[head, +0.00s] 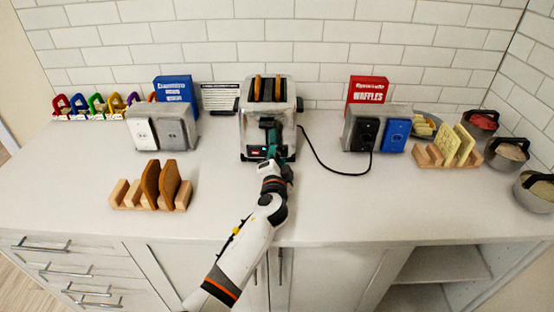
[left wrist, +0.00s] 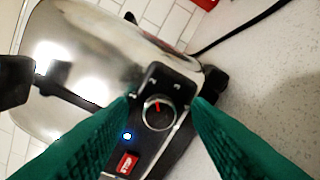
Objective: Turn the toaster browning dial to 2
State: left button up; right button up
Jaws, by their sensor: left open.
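The chrome toaster (head: 256,112) stands on the counter against the tiled wall, with two slices of bread in its top slots. In the left wrist view its side is close, with a round browning dial (left wrist: 158,112) on a black panel. The dial has a red pointer mark; the numbers around it are too small to read. A lit blue light and a red STOP button (left wrist: 127,163) sit beside it. My left gripper (head: 269,146) is at the toaster's front. Its green fingers (left wrist: 163,115) are open, one on each side of the dial. My right gripper is not in view.
A black cord (head: 318,154) runs from the toaster's right to a grey outlet box (head: 357,130). Another outlet box (head: 178,134) stands left. A wooden rack (head: 122,195) with brown toast is front left; another rack (head: 430,156) with pale slices is right. Pots (head: 507,152) line the right edge.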

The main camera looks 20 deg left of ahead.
pick_arm(q)
jog(key=b+v, duration=0.1)
jog(key=v, duration=1)
jog(key=shift+f, duration=0.2)
jog(key=shift+s+d+r+b, duration=0.15)
jog(key=shift+s+b, duration=0.15)
jog(key=shift+s, duration=0.2)
